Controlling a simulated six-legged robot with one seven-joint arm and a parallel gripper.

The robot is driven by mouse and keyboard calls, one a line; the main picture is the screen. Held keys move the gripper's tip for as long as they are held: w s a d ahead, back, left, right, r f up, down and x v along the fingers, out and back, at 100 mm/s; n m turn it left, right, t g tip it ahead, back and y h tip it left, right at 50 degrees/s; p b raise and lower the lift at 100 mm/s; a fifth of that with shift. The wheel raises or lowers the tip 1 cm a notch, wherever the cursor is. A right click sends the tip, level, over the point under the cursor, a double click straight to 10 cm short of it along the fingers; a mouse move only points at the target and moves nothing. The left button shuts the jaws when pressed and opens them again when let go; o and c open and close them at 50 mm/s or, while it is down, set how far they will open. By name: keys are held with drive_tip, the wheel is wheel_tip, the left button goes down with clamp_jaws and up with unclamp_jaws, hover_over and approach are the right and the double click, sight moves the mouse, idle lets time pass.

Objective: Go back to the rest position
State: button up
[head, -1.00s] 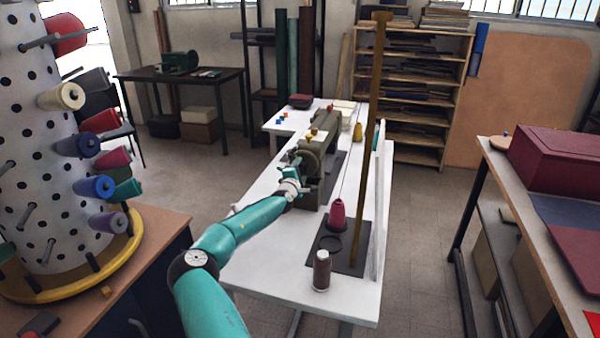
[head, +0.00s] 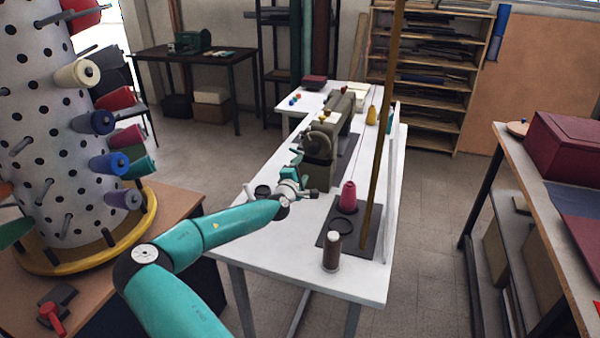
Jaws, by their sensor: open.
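My teal arm reaches from the bottom of the head view over the near left part of the white sewing table (head: 290,255). My gripper (head: 297,160) is at its far end, small in the picture, beside the sewing machine (head: 322,150). The fingers look apart and I see nothing held between them. I cannot tell whether the gripper touches the machine.
A perforated drum (head: 55,150) with colored thread spools stands on a wooden cabinet (head: 180,200) at the left. A tall wooden post (head: 384,120) rises from the dark plate. A table with a maroon box (head: 565,150) is at the right. Floor (head: 430,230) between the tables is clear.

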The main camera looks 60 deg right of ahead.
drive_tip(key=shift+s+a, duration=0.1)
drive_tip(key=shift+a, duration=0.35)
idle(0.3)
